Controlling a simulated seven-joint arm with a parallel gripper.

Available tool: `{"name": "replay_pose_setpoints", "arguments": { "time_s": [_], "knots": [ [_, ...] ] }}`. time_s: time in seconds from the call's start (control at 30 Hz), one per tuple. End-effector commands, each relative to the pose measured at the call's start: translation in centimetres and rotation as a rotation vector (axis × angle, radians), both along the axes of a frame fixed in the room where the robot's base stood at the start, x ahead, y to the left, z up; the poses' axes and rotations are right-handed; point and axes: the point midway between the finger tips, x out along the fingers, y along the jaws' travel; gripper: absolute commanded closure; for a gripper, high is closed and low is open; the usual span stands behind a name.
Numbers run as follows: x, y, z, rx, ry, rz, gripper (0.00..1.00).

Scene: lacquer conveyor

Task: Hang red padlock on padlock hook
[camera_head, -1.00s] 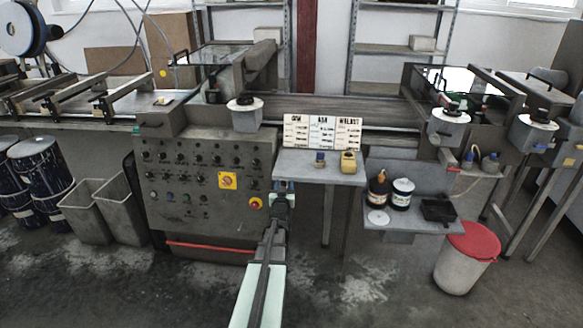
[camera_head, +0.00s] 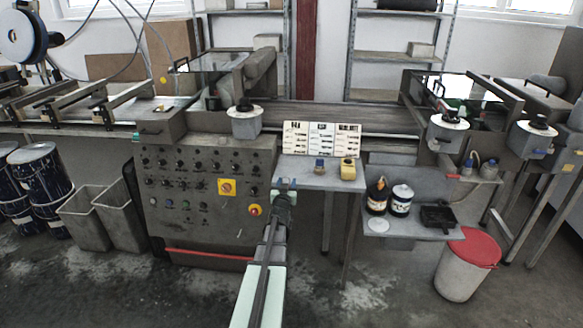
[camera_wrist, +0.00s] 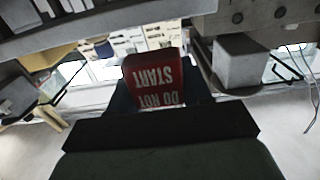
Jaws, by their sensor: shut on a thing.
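The red padlock (camera_wrist: 153,80) shows in the wrist view as a red block with white, upside-down "DO NOT START" lettering. My gripper (camera_wrist: 160,98) is shut on it, with the dark fingers at its sides. The padlock's shackle cannot be made out. In the head view my gripper (camera_head: 286,184) is at the right edge of the grey control panel (camera_head: 205,215), in front of the small grey shelf. The padlock is hidden there behind my arm. I cannot make out the padlock hook for certain in either view.
The shelf (camera_head: 310,172) holds a blue-and-tan item (camera_head: 319,164) and a yellow one (camera_head: 348,169). A lower shelf (camera_head: 408,229) with bottles stands at the right.

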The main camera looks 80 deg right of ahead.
Motion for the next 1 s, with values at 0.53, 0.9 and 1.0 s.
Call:
{"name": "replay_pose_setpoints", "arguments": {
  "time_s": [0.53, 0.9, 1.0],
  "knots": [
    [0.0, -11.3, -0.1, -0.001, 0.0, 0.0, 0.84],
    [0.0, -14.3, 0.0, -0.001, 0.0, 0.0, 0.84],
    [0.0, -15.8, 0.0, -0.002, 0.0, 0.0, 0.84]
  ]
}}
